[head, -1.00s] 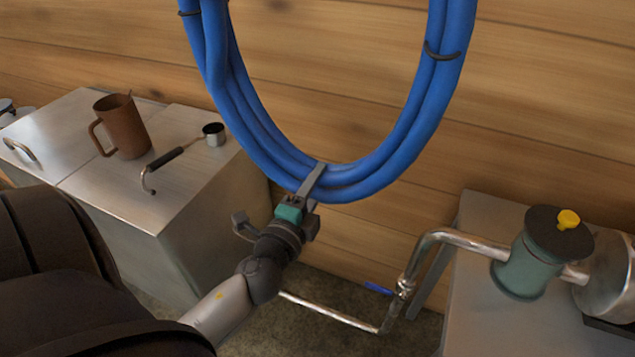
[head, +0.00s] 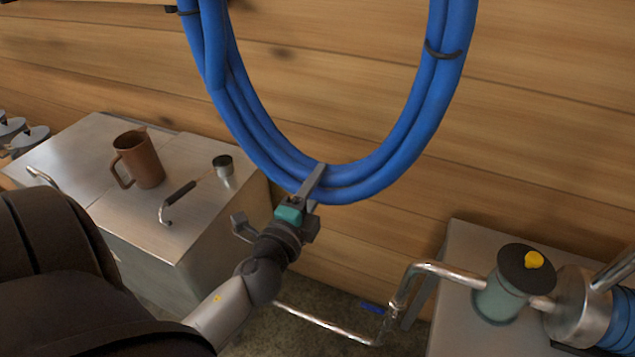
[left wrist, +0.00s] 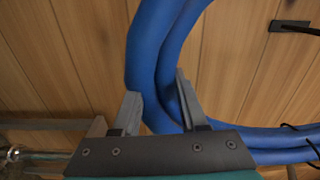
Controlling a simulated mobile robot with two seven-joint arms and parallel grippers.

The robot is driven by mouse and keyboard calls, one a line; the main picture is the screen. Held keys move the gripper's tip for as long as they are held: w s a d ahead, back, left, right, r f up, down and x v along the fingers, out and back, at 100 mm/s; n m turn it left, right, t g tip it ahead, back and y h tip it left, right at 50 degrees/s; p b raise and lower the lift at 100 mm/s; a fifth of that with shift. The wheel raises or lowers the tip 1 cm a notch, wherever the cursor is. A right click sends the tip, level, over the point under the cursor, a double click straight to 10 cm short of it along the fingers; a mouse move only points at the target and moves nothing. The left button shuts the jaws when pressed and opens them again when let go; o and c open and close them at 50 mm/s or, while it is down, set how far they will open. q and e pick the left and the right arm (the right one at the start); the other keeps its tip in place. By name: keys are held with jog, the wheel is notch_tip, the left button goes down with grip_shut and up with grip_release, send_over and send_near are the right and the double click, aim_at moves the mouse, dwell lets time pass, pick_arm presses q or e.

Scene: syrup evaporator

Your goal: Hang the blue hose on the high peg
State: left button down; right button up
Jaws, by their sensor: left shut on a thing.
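The blue hose (head: 362,178) is a coil of several loops with dark ties. Its lower part hangs in the middle of the head view, and its top is out of frame. My left gripper (head: 314,183) is shut on the bottom of the coil, with its fingers across the loops. In the left wrist view my left gripper (left wrist: 158,105) has the hose (left wrist: 160,60) between its two fingers. A dark peg-like piece (left wrist: 296,27) shows on the wood wall there, apart from the hose; I cannot tell whether it is the high peg. My right gripper is out of view.
A metal cabinet (head: 80,150) at left bears a brown mug (head: 138,158), a small cup (head: 223,168) and a hooked tool (head: 178,200). At right a metal bench (head: 462,270) bears a green canister (head: 500,298) with bent piping (head: 410,275). A wood wall (head: 330,90) stands behind the hose.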

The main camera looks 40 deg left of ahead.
pick_arm(q)
notch_tip(320, 180, up, 16)
jog(key=p, duration=1.4)
jog(key=shift+s+p, duration=0.15)
jog(key=shift+p, duration=0.15)
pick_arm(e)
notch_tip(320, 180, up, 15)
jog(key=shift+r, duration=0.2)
